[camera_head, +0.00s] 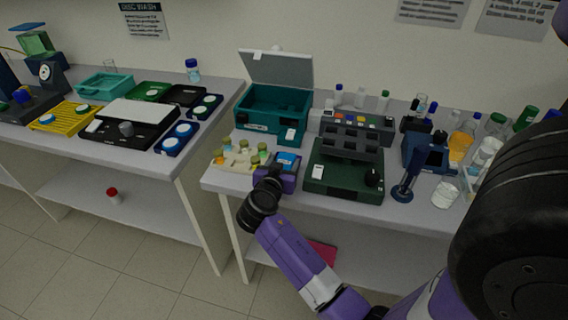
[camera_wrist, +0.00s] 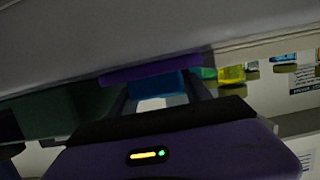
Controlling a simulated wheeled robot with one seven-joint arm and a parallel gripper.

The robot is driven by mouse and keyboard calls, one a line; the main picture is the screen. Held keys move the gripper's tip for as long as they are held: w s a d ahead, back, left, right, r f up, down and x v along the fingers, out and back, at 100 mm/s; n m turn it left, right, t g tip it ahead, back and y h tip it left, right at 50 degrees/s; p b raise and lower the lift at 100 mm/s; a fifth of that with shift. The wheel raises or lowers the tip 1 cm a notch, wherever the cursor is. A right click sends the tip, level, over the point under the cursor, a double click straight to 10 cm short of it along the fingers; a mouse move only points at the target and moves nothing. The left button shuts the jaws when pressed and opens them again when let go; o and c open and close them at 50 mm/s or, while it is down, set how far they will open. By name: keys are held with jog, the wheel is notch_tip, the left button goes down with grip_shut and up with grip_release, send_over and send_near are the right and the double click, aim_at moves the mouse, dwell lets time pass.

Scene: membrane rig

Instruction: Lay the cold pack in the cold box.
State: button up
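The cold box is a teal box (camera_head: 244,122) with its grey lid (camera_head: 277,68) raised, at the back left of the right-hand bench. The cold pack, a small blue block with a pale patch, is at the bench front below the box (camera_head: 287,158). My gripper (camera_head: 279,178) is at the pack, reaching in from the front. In the wrist view the pack (camera_wrist: 158,84) lies between the two dark fingers (camera_wrist: 160,92) and fills most of the gap. Whether the fingers press on it is not clear. A purple strip (camera_wrist: 150,69) shows just beyond the pack.
A cream rack (camera_head: 232,160) with several capped vials stands left of my gripper. Bottles crowd the back right. A gap separates the two benches.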

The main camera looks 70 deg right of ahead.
jog(key=shift+o, duration=1.2)
jog(key=shift+r, duration=0.25)
jog(key=w+b+v, duration=0.1)
jog(key=b+v, duration=0.1)
jog(key=v, duration=1)
jog(key=s+a+f+n+t+y, duration=0.2)
jog(key=a+f+n+t+y, duration=0.3)
jog(key=a, duration=0.4)
jog(key=s+a+f+n+t+y, duration=0.2)
jog(key=a+f+n+t+y, duration=0.15)
jog(key=a+f+n, duration=0.45)
jog(key=s+a+r+n+t+y, duration=0.3)
jog(key=s+a+r+y, duration=0.15)
jog(key=s+a, duration=0.35)
jog(key=s+a+r+n+t+y, duration=0.1)
jog(key=s+a+r, duration=0.3)
jog(key=r, duration=0.6)
jog(key=shift+s+t+y, duration=0.3)
jog(key=shift+s+t, duration=0.25)
jog(key=shift+t, duration=0.1)
jog(key=shift+o, duration=0.4)
jog(key=shift+r, duration=0.1)
